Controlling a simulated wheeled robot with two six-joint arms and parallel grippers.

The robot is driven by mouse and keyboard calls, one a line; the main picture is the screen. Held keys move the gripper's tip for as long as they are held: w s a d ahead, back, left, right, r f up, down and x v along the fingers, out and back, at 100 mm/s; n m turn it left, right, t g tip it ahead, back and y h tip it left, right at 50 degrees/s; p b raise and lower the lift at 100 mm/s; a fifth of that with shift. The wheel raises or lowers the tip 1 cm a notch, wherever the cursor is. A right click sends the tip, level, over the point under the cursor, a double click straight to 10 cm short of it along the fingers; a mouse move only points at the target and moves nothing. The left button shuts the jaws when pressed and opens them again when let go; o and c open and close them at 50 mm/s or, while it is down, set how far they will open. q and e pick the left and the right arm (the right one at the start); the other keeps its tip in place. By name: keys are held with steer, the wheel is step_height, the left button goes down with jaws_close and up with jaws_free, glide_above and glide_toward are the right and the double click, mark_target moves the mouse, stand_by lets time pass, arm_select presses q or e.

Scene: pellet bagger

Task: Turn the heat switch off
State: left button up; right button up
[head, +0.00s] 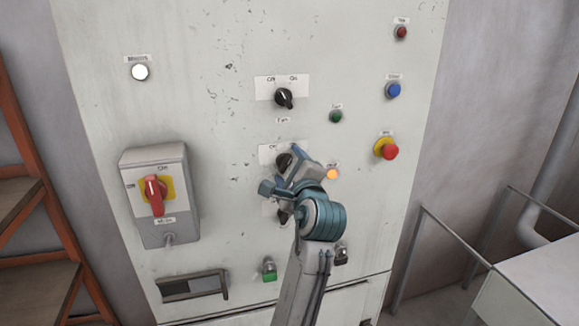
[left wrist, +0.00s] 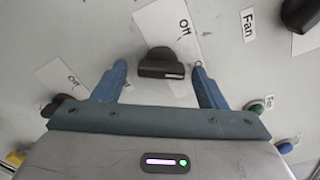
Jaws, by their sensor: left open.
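The heat switch (head: 284,160) is a black rotary knob in the middle of the panel, partly covered by my gripper in the head view. In the left wrist view the black knob (left wrist: 160,64) stands between the two blue fingers, with an "Off" label beside it. My left gripper (head: 283,171) is open around the knob; I cannot tell whether either finger touches it. The knob's pointer setting is not clear. An orange lamp (head: 333,174) to the right of the knob is lit. My right gripper is not in view.
The fan switch (head: 284,98) is above, with a green lamp (head: 336,116) beside it. Another black knob (head: 283,216) is below, partly hidden. A red-handled main switch (head: 154,194) juts out at left. A red emergency button (head: 388,150) is at right.

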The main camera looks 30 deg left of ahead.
arm_select(q)
steer(key=shift+s, duration=0.1)
steer(key=shift+d+r, duration=0.1)
steer(key=shift+c, duration=0.8)
steer(key=c, duration=0.8)
